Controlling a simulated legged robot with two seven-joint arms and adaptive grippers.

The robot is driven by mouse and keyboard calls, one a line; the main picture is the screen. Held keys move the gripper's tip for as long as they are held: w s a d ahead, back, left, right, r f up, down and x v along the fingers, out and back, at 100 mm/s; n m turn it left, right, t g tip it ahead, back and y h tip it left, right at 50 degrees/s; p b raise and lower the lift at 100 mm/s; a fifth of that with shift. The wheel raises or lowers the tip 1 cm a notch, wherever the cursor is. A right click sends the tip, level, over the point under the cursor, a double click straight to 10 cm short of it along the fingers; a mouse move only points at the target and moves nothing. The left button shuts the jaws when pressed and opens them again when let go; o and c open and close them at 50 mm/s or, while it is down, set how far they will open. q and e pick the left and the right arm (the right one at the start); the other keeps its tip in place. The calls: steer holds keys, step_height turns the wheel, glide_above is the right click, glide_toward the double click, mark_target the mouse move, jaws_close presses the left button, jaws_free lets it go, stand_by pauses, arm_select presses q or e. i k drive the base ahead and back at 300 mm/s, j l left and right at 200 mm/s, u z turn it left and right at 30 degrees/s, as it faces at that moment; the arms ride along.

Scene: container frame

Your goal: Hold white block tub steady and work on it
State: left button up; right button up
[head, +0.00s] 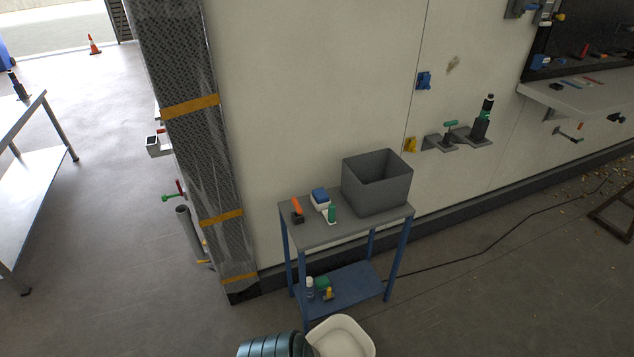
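A white tub (343,325) with rounded corners is at the bottom edge of the head view, in front of the small blue-legged table. Its lower part is cut off by the frame edge. I see its rim and part of its pale inside, but cannot make out any blocks in it. A dark blue-grey ribbed object (274,346) overlaps or adjoins its left side; I cannot tell what it is. Neither of my grippers can be made out in this view.
The small table (330,233) holds a grey open bin (403,191) and several small tools. Its lower blue shelf (352,290) holds bottles. A wrapped column (195,150) stands left of it. A dark cable (470,262) crosses the floor at right. Open floor lies at left.

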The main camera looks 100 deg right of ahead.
mark_target(320, 195)
steer(key=i+l+z, duration=0.1)
steer(key=i+z, duration=0.15)
steer(key=z, duration=0.15)
steer(key=i+z, duration=0.2)
steer(key=z, duration=0.2)
steer(key=i+z, duration=0.25)
steer(key=z, duration=0.15)
steer(key=i+j+z, duration=0.1)
steer(key=i+z, duration=0.15)
steer(key=z, duration=0.15)
steer(key=i+j+z, duration=0.2)
steer(key=z, duration=0.2)
